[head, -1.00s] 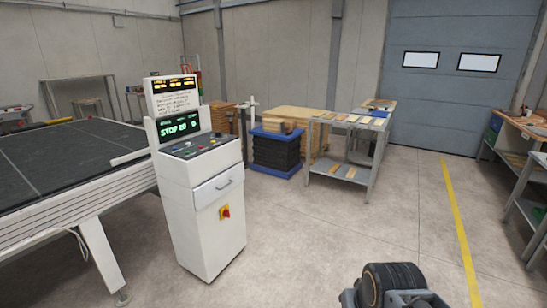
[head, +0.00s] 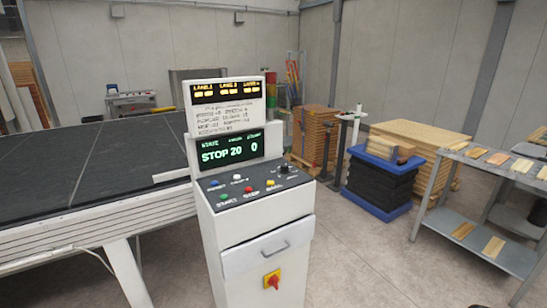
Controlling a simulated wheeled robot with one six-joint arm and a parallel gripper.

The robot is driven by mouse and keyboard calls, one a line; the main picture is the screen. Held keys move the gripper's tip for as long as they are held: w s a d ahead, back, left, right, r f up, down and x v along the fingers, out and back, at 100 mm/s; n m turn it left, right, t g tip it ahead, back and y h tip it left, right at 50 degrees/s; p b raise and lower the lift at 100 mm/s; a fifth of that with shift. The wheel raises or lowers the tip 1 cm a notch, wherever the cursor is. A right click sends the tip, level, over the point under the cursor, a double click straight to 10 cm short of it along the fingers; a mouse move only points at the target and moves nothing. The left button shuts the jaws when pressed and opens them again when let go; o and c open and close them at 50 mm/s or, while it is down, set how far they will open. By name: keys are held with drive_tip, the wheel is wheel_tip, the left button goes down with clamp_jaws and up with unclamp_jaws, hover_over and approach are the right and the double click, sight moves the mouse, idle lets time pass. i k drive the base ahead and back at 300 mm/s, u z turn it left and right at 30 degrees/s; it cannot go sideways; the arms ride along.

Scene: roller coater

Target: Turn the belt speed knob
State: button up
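The white control cabinet (head: 265,229) stands in the middle of the head view, beside the large dark belt table. Its sloped dark panel (head: 246,202) carries several coloured buttons and a black knob (head: 283,169) at the back right. The knob's label is too small to read, so I cannot tell for sure that it is the belt speed knob. The green display (head: 229,150) reads STOP 20 and 0. My gripper is not in view.
The dark belt table (head: 95,165) fills the left. A red and yellow switch (head: 271,279) and a drawer handle (head: 274,248) stick out of the cabinet's front. A blue-based black stack (head: 379,186) and a grey work table (head: 495,250) stand right. Floor between is clear.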

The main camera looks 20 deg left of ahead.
sight(285, 168)
drive_tip(key=u, duration=0.8)
drive_tip(key=i, duration=1.65)
drive_tip(key=u, duration=0.8)
